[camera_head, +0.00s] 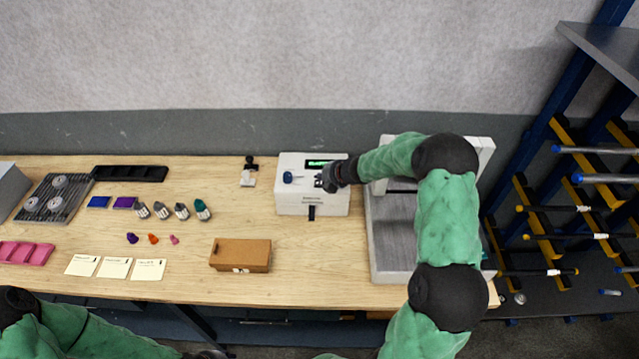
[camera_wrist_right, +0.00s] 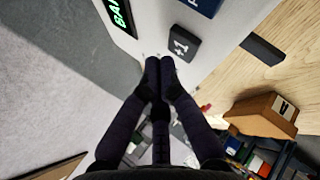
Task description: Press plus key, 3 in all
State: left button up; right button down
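The white box (camera_head: 297,205) with a lit green display (camera_head: 318,163) and a blue knob (camera_head: 287,177) stands at the back middle of the table. In the right wrist view the dark key marked "+1" (camera_wrist_right: 182,44) shows on its white face, beside the green display (camera_wrist_right: 122,14). My right gripper (camera_head: 328,180) is over the right part of the box. Its fingertips (camera_wrist_right: 159,68) are together with nothing between them, close to the "+1" key and apparently apart from it. My left arm is at the bottom left; its gripper is barely visible at the bottom edge (camera_head: 208,354).
A grey machine with a tray (camera_head: 390,250) stands right of the box, under my right arm. A brown box (camera_head: 240,255) lies in front of it. Several small bottles (camera_head: 181,211), cards (camera_head: 115,268) and a pink tray (camera_head: 25,253) are to the left. A rack stands at far right.

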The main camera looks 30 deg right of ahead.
aim_at(321, 184)
dwell(0.7)
jog(key=shift+f+b, duration=0.35)
jog(key=shift+f, duration=0.05)
jog(key=shift+f+b, duration=0.3)
jog(key=shift+f, duration=0.15)
dwell(0.6)
jog(key=shift+r, duration=0.1)
jog(key=shift+r+p, duration=0.75)
jog(key=shift+p, duration=0.1)
notch_tip(321, 184, up, 5)
jog(key=p, duration=0.5)
jog(key=shift+r, duration=0.1)
